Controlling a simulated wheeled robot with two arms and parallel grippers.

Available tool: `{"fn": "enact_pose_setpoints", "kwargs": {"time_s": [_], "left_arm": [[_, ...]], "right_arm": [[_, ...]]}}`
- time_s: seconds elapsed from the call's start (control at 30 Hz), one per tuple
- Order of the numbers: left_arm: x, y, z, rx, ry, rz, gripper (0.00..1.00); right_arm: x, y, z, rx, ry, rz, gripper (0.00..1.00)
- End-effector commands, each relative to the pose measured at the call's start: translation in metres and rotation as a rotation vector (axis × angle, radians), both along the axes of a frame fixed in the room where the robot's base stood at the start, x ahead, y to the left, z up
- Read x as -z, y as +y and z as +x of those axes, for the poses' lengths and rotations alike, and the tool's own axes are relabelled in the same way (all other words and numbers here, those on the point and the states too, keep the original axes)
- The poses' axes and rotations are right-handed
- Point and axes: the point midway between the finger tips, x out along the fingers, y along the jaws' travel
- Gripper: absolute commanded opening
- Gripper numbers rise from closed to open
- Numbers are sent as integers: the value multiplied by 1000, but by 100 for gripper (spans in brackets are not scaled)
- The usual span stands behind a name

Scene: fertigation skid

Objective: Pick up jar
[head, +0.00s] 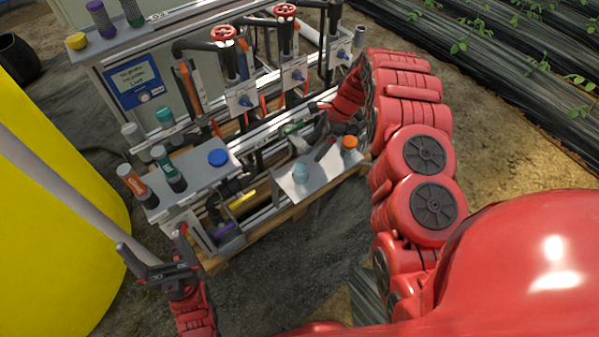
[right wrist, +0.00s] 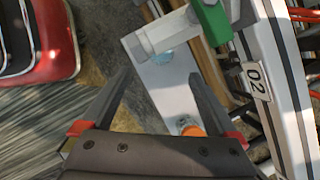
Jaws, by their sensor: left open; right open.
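An orange-capped container (head: 349,143) stands on the same shelf and shows close to one finger in the right wrist view (right wrist: 192,130). My right gripper (right wrist: 158,78) is open and empty above this shelf, its fingers apart from the jar. My left gripper (head: 152,246) is open and empty, low at the front left of the skid.
A left shelf (head: 198,172) holds capped bottles and a blue-lidded container (head: 218,157). Red handwheels (head: 223,34), pipes and rails rise behind. A green-handled valve (right wrist: 211,20) is close to my right gripper. A yellow tank (head: 50,240) stands at left.

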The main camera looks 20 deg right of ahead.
Motion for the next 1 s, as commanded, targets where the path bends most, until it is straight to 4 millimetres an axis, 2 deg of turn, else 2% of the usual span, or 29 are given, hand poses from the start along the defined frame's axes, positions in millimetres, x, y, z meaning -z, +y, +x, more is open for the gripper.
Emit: {"fn": "enact_pose_setpoints", "kwargs": {"time_s": [0.1,0.3,0.57,0.83,1.0], "left_arm": [[3,0,0,0,0,0,95],[6,0,0,0,0,0,95],[7,0,0,0,0,0,95],[14,0,0,0,0,0,95],[15,0,0,0,0,0,95]], "right_arm": [[29,10,2,-1,0,-1,94],[60,23,6,-1,-3,-3,94],[73,29,7,2,-4,-2,94],[109,42,9,1,-5,-3,94],[115,46,11,1,-7,-2,94]]}}
